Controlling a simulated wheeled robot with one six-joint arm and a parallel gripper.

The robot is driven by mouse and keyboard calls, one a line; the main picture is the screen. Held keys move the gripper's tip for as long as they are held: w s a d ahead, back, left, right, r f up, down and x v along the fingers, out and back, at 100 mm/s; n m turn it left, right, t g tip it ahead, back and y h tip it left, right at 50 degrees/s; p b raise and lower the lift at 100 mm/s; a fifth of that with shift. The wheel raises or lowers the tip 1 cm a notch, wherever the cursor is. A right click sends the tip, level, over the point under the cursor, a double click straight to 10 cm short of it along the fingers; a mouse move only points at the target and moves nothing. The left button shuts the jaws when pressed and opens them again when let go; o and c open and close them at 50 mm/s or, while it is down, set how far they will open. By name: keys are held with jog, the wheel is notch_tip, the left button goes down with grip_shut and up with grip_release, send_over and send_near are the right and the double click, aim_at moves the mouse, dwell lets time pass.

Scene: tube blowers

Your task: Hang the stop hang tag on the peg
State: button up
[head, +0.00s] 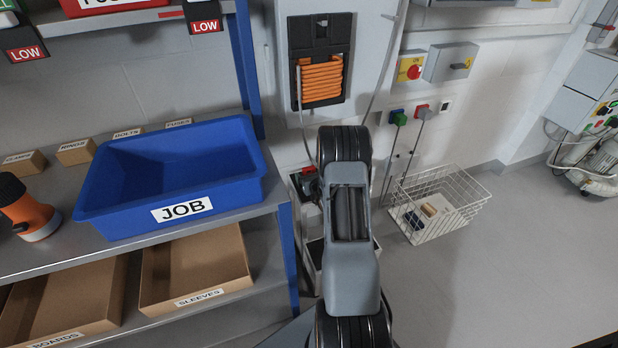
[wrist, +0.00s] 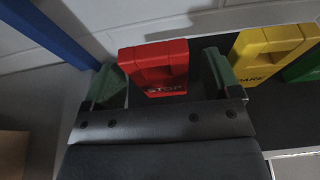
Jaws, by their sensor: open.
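The red stop hang tag (wrist: 153,66) stands upright in the wrist view, with "STOP" on its front and an opening near its top. My gripper (wrist: 163,72) is open, with one green-padded finger on each side of the tag. In the head view my arm hides the gripper. Green (head: 398,117) and red (head: 421,111) fittings sit on the wall at the right; I cannot tell which thing is the peg.
A yellow tag (wrist: 268,50) marked "SPARE", partly cut off in lettering, stands right of the stop tag. A green tag (wrist: 305,66) is beyond it. A blue JOB bin (head: 105,205) sits on the left bench. A wire basket (head: 470,200) stands right of my arm, with open floor beyond.

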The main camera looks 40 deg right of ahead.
jog(key=shift+c, duration=0.5)
jog(key=c, duration=0.9)
jog(key=shift+r, duration=0.1)
